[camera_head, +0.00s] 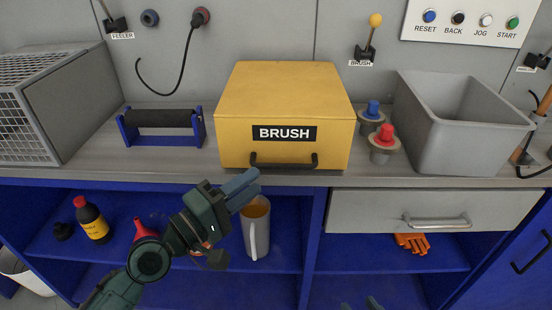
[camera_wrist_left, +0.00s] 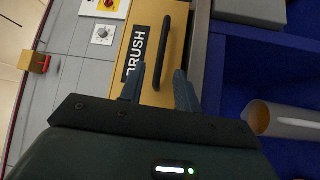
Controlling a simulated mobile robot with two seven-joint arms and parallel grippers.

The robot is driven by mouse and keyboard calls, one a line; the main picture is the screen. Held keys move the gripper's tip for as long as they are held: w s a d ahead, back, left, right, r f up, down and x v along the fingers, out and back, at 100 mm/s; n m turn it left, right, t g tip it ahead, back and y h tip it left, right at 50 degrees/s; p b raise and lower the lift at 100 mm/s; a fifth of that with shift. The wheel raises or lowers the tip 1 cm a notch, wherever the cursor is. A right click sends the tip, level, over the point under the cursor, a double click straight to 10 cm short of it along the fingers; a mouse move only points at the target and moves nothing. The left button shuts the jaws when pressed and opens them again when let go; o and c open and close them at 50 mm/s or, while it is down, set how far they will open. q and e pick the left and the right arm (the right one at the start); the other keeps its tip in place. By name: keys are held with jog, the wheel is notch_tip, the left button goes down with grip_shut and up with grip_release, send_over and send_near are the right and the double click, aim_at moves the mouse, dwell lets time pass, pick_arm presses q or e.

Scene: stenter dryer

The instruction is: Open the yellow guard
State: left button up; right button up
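The yellow guard (camera_head: 285,95) is a box labelled BRUSH that sits closed on the grey bench top. Its black handle (camera_head: 284,163) runs along the lower front face. My left gripper (camera_head: 243,186) is below and left of the handle in the head view, with a gap between its fingers. In the left wrist view the guard (camera_wrist_left: 154,55) and its handle (camera_wrist_left: 171,52) lie beyond the two spread fingertips, and nothing is between them. My right gripper (camera_head: 360,304) shows only as fingertips at the bottom edge, too little to judge.
A grey bin (camera_head: 460,125) and red and blue knobs (camera_head: 384,140) stand right of the guard. A black roller on a blue stand (camera_head: 160,122) is to the left. Below are a grey drawer (camera_head: 400,212) and a shelf with a jug (camera_head: 256,228) and bottle (camera_head: 92,219).

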aim_at(273, 168)
pick_arm(q)
jog(key=x, duration=0.7)
jog(key=shift+w+d+p, duration=0.1)
jog(key=shift+w+p, duration=0.1)
jog(key=shift+p, duration=0.2)
jog(key=shift+c, duration=0.3)
grip_shut()
